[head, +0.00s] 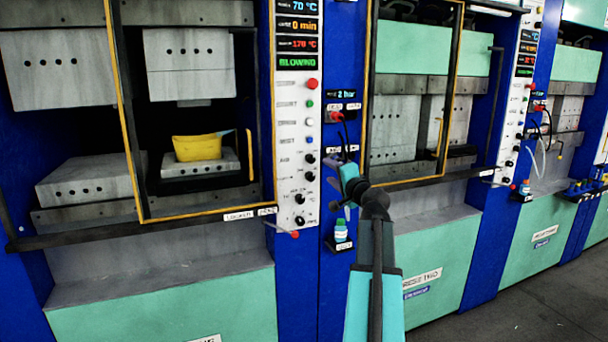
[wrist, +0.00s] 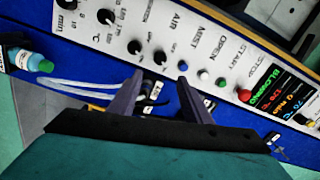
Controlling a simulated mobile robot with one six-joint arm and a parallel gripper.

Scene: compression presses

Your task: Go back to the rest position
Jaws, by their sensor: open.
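My gripper (wrist: 158,88) is open, with its two dark fingers apart in the wrist view and no object held between them. Behind the fingers are the blue press frame and the white control panel (wrist: 170,35) with its knobs and coloured buttons. In the head view my arm reaches up from the bottom, and the teal wrist (head: 349,178) is in front of the blue column (head: 341,60) between two presses. The fingertips are hard to make out there.
The left press holds a yellow piece (head: 197,147) on its lower block, behind a yellow-edged guard frame (head: 128,140). Its display (head: 297,35) reads BLOWING. A small bottle (head: 341,231) stands on a bracket below my wrist. Grey floor (head: 540,300) is open at lower right.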

